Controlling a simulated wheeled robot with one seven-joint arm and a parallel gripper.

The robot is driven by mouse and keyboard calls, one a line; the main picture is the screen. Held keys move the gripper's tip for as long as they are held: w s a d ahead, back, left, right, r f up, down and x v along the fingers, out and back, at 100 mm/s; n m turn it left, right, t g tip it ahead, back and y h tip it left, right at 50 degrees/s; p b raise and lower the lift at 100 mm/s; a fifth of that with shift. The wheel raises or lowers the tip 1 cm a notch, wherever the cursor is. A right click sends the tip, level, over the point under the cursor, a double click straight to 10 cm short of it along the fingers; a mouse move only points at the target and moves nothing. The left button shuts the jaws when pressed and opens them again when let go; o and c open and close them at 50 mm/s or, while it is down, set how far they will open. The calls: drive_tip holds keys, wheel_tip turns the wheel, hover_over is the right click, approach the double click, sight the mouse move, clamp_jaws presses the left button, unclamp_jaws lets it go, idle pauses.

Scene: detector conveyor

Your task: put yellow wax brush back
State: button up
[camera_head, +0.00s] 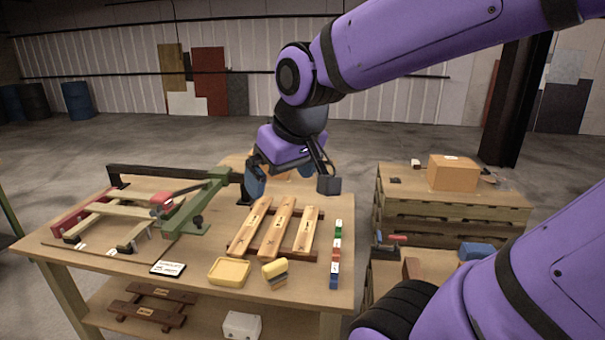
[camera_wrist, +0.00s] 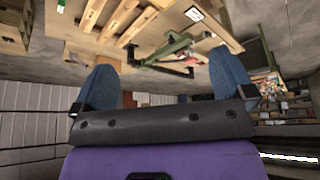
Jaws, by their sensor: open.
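What looks like the yellow wax brush (camera_head: 274,267) stands near the front edge of the workbench, a yellow block with darker layers below it. A shallow yellow tray (camera_head: 229,283) lies just left of it, apart from it. My gripper (camera_head: 256,187) hangs above the back of the bench, well behind and above the brush. In the wrist view its two blue fingers (camera_wrist: 165,85) are wide apart with nothing between them. The wrist view does not clearly show the brush.
Wooden boards (camera_head: 277,229) lie on a rack mid-bench. A green and red clamp frame (camera_head: 206,202) fills the left side. A dark label card (camera_head: 168,268) lies left of the tray. A low crate table (camera_head: 455,215) stands right.

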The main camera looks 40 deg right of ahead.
drive_tip(key=s+a+r, duration=0.1)
drive_tip(key=s+r, duration=0.1)
drive_tip(key=s, duration=0.4)
drive_tip(key=shift+s+r, duration=0.15)
drive_tip(key=shift+r, duration=0.05)
